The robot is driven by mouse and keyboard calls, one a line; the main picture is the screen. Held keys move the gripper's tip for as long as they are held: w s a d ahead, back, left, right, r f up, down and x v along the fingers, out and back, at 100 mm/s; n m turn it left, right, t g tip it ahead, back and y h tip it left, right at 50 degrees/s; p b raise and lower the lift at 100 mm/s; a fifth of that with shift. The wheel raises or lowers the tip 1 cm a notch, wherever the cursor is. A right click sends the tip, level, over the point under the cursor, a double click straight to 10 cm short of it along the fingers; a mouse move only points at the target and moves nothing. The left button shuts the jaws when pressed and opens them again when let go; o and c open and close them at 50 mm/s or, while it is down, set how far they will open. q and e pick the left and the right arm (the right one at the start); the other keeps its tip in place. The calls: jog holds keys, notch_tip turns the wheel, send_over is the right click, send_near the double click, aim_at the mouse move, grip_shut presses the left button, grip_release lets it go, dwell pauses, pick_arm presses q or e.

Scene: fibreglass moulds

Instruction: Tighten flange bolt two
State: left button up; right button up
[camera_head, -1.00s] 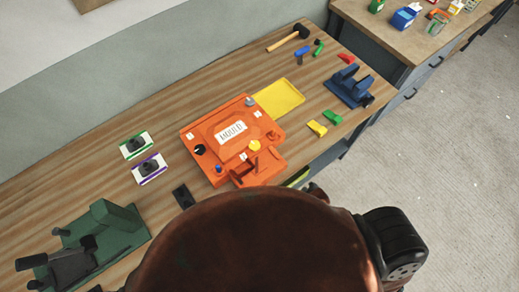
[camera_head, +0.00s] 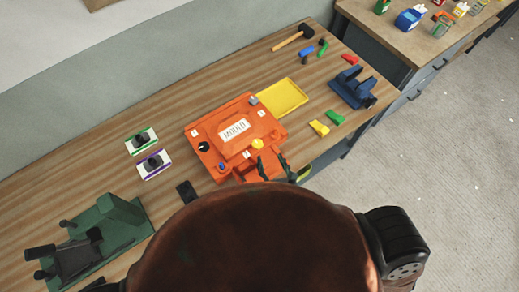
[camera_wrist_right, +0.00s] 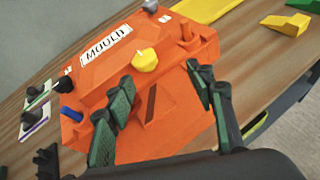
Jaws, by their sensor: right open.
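The orange mould (camera_head: 212,127) with its white MOULD label lies on the workbench. It also shows in the right wrist view (camera_wrist_right: 90,72). Around its flange are a yellow bolt head (camera_head: 257,143), a blue one (camera_head: 221,167), a black one (camera_head: 203,147) and a grey one (camera_head: 253,100). I cannot tell which is bolt two. My right gripper (camera_head: 275,162) is open and empty over the mould's front part. In the right wrist view its fingers (camera_wrist_right: 165,108) stand apart, with the yellow bolt head (camera_wrist_right: 145,60) just beyond them. My left gripper is not in view.
A yellow tray (camera_head: 298,90) lies behind the mould. Yellow (camera_head: 319,128) and green (camera_head: 335,117) wedges and a blue fixture (camera_head: 353,88) stand right. Two labelled cards with black knobs and a green fixture (camera_head: 110,226) stand left. A hammer (camera_head: 294,37) lies at the back.

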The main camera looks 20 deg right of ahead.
aim_at(259, 148)
jog(key=shift+s+a+r+n, duration=0.15)
jog(key=shift+a+r+n, duration=0.05)
jog(key=shift+a+n, duration=0.6)
jog(key=shift+a+n+y, duration=0.2)
jog(key=shift+n+y, duration=0.1)
jog(key=x, duration=0.7)
jog(key=shift+w, duration=0.35)
jog(key=shift+c, duration=0.3)
